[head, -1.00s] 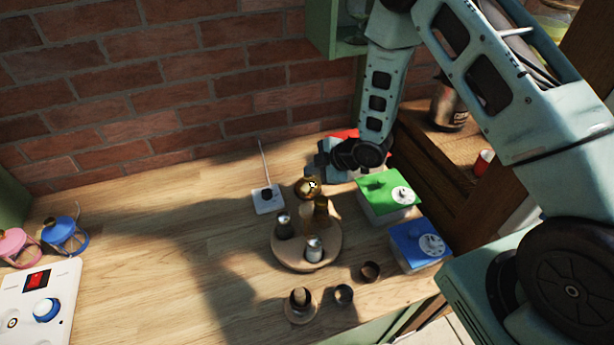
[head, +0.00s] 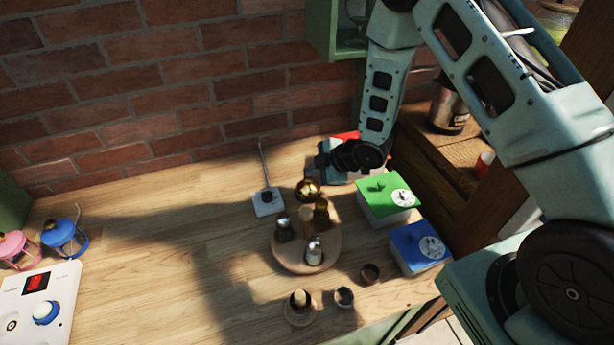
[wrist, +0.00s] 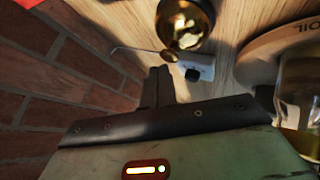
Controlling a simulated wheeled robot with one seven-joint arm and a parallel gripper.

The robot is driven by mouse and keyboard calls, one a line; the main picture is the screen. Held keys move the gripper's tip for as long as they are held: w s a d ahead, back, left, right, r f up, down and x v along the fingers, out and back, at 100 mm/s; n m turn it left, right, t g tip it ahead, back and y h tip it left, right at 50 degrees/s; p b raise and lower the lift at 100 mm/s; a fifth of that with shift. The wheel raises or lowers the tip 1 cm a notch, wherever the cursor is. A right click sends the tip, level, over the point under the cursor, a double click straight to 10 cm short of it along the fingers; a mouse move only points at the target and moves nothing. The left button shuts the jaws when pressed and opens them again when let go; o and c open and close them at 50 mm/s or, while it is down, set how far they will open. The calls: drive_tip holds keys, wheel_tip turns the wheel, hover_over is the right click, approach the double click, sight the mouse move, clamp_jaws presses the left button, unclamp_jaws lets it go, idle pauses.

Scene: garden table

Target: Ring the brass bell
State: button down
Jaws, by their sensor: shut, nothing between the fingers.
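The brass bell (head: 308,189) is a small shiny rounded piece just behind the round wooden board. It shows large at the top of the wrist view (wrist: 186,25). A small brass knob (wrist: 170,57) sits at its lower edge there. My gripper (wrist: 160,78) is shut and empty, its dark fingers together just short of the bell with a visible gap. In the head view my gripper (head: 322,168) is behind and slightly right of the bell, near the wall, its fingertips hard to make out.
A white box with a black knob (head: 268,202) and a thin cord stands left of the bell. The round board (head: 285,258) holds several jars. Green (head: 375,185) and blue (head: 405,240) lidded boxes stand right. The brick wall is close behind my gripper; the left-middle tabletop is clear.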

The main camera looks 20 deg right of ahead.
drive_tip(key=shift+r, duration=0.15)
drive_tip(key=shift+r+p, duration=1.75)
drive_tip(key=shift+r, duration=1.3)
drive_tip(key=s+a+r+m+g+h+b, duration=0.25)
drive_tip(key=s+a+r+m+b, duration=0.3)
drive_tip(key=s+a+r, duration=0.35)
drive_tip(key=s+d+r+m+g+h+b, duration=0.1)
drive_tip(key=s+m+g+b, duration=0.1)
drive_tip(key=s, duration=0.9)
drive_tip(key=s+r+m+g+h+b, duration=0.2)
drive_tip(key=s, duration=1)
drive_tip(key=shift+s+d+r, duration=0.15)
drive_tip(key=shift+s+d, duration=0.15)
drive_tip(key=shift+d, duration=0.1)
